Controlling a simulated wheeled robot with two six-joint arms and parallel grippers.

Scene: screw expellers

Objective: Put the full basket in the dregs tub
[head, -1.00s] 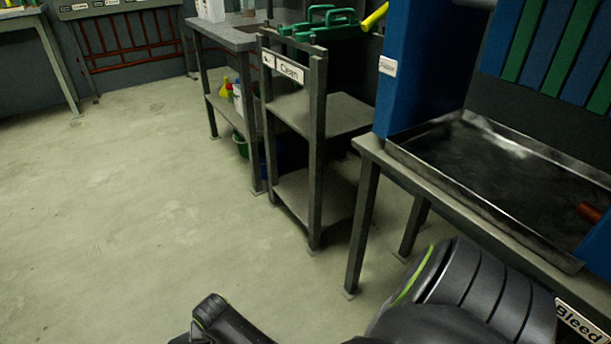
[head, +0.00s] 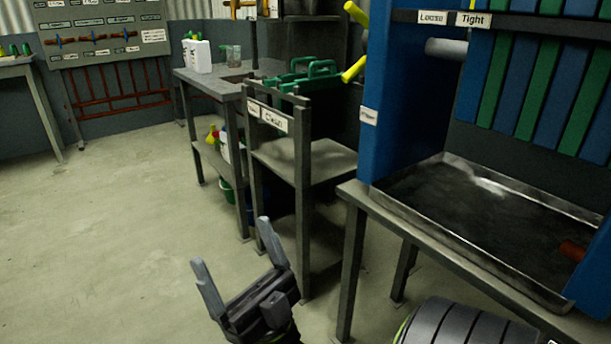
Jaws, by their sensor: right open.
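My right gripper (head: 231,243) is in the lower middle of the head view, with its two grey fingers spread apart, pointing up and away from me. Nothing is between them, and bare floor shows behind. Green handled items (head: 308,76), perhaps baskets, sit on top of the grey rack with the "Clean" label. I cannot tell whether they hold anything. I cannot make out a full basket or a dregs tub in this view. My left gripper is not in view.
The grey rack (head: 326,160) stands just beyond my right gripper. Right of it is a blue machine (head: 405,90) with a metal tray (head: 475,245) on a bench. A side table (head: 215,84) holds a white jug (head: 197,56). The floor (head: 110,230) at left is clear.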

